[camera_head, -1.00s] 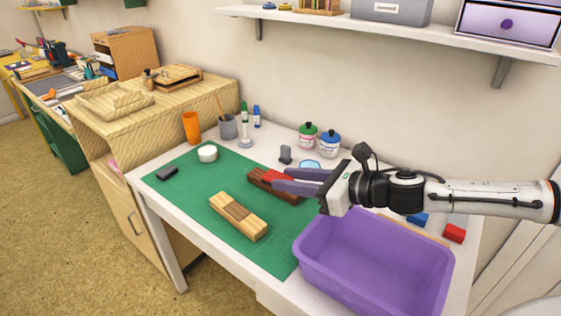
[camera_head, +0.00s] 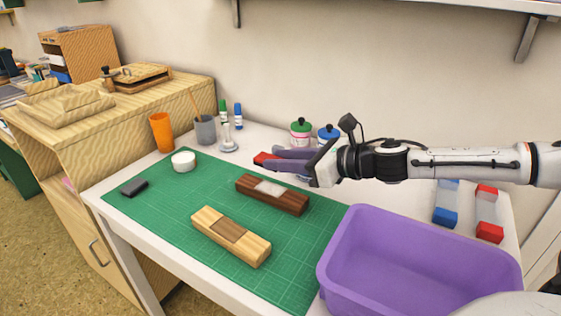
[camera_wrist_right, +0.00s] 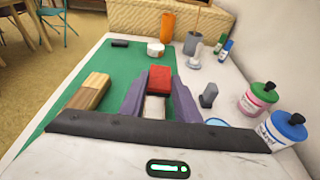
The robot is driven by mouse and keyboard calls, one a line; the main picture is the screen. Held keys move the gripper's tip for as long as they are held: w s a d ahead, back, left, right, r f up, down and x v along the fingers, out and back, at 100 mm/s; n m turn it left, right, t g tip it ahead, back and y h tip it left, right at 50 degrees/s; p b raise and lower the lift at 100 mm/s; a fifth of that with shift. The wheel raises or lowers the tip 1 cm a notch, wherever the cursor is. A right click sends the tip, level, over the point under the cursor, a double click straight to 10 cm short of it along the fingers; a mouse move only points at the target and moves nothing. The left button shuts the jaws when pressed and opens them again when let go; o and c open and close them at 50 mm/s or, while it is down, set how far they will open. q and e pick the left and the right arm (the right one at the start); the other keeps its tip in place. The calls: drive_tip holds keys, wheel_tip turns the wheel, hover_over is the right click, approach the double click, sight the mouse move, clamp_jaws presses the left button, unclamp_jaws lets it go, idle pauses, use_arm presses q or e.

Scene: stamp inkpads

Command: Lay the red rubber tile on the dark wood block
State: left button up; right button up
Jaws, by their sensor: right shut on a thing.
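The red rubber tile (camera_head: 265,159) is held at the fingertips of my right gripper (camera_head: 281,160), in the air above the dark wood block (camera_head: 292,203). The tile also shows between the purple fingers in the right wrist view (camera_wrist_right: 160,77). The dark wood block lies on the green mat and has a pale patch (camera_head: 269,188) in the middle of its top. The tile and the block look apart. My right gripper is shut on the tile. My left gripper is not in view.
A light wood block (camera_head: 250,247) with a brown middle lies nearer on the green mat (camera_head: 160,212). A purple bin (camera_head: 420,270) stands at the right front. A white roll (camera_head: 183,162), a dark eraser-like block (camera_head: 133,188) and lidded jars (camera_head: 301,132) stand around.

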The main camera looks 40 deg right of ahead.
sight(283, 193)
drive_tip(key=shift+s+d+f+b, duration=0.1)
drive_tip(key=shift+s+f+b, duration=0.1)
drive_tip(key=shift+b, duration=0.3)
drive_tip(key=shift+f+b, duration=0.6)
wheel_tip(283, 193, down, 3)
drive_tip(key=b, duration=0.2)
drive_tip(key=shift+r+b, duration=0.1)
drive_tip(key=shift+b, duration=0.2)
drive_tip(key=shift+f+b, duration=0.8)
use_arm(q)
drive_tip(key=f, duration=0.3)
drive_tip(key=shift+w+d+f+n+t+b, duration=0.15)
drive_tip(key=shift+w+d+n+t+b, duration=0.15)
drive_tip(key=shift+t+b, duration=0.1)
use_arm(e)
drive_tip(key=shift+f, duration=0.35)
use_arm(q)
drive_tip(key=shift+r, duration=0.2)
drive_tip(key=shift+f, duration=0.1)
use_arm(e)
drive_tip(key=o, duration=1.1)
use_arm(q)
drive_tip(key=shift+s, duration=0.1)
